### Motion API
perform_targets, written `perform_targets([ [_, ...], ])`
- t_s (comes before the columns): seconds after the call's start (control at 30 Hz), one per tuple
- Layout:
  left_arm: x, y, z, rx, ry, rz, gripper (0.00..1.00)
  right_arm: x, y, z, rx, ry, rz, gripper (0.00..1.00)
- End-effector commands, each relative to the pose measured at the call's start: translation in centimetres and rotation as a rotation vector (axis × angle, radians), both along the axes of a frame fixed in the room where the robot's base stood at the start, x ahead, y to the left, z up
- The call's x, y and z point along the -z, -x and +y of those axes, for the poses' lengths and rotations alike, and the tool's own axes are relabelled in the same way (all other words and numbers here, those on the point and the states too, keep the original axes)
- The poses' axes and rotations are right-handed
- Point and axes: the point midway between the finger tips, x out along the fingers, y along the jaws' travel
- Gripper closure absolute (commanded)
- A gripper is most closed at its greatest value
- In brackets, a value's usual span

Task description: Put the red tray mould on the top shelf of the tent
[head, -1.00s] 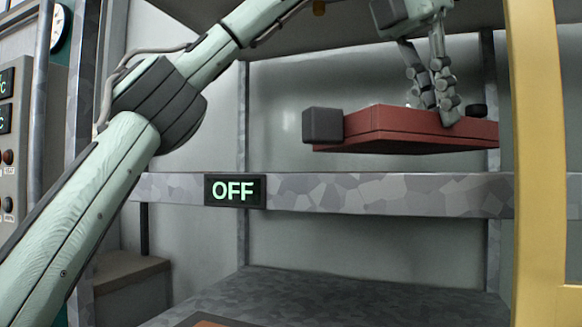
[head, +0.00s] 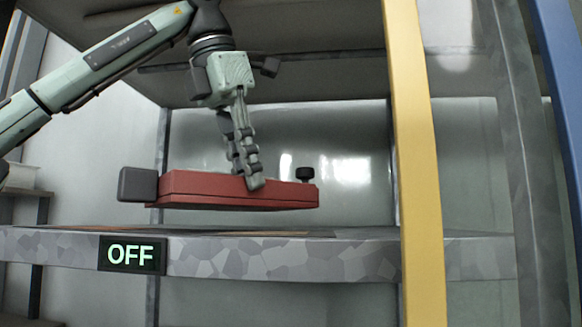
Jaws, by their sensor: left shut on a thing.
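The red tray mould (head: 225,190) is a flat red slab with a dark grey block at its left end and a black knob near its right end. My left gripper (head: 250,184) comes down from above and is shut on the mould's near edge. The mould hangs roughly level, a little above a grey shelf (head: 350,236) of the tent. A thin gap shows between the mould and the shelf surface. My right gripper is not in view.
The shelf's front beam (head: 330,258) carries an OFF sign (head: 132,254). A yellow post (head: 418,170) stands upright right of the mould, and a blue post (head: 558,110) stands farther right. Another grey panel (head: 320,82) spans above the mould.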

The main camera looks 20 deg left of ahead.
Motion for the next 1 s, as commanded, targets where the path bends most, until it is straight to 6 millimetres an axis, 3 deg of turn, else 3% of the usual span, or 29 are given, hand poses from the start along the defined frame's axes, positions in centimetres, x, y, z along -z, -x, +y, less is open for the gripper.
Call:
perform_targets([
  [0.1, -0.3, 0.5, 1.9, 0.0, 0.003, -0.007, 1.0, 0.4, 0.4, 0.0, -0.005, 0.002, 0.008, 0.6],
  [0.53, -0.3, 1.2, 4.8, 0.0, 0.004, -0.008, 1.0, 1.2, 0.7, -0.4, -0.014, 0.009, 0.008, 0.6],
  [0.8, 2.7, 1.1, 4.5, 0.004, 0.001, -0.005, 1.0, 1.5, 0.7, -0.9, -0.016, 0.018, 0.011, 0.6],
  [1.0, 3.3, 1.1, 4.5, 0.001, 0.002, -0.007, 1.0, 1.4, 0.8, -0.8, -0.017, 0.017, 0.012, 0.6],
])
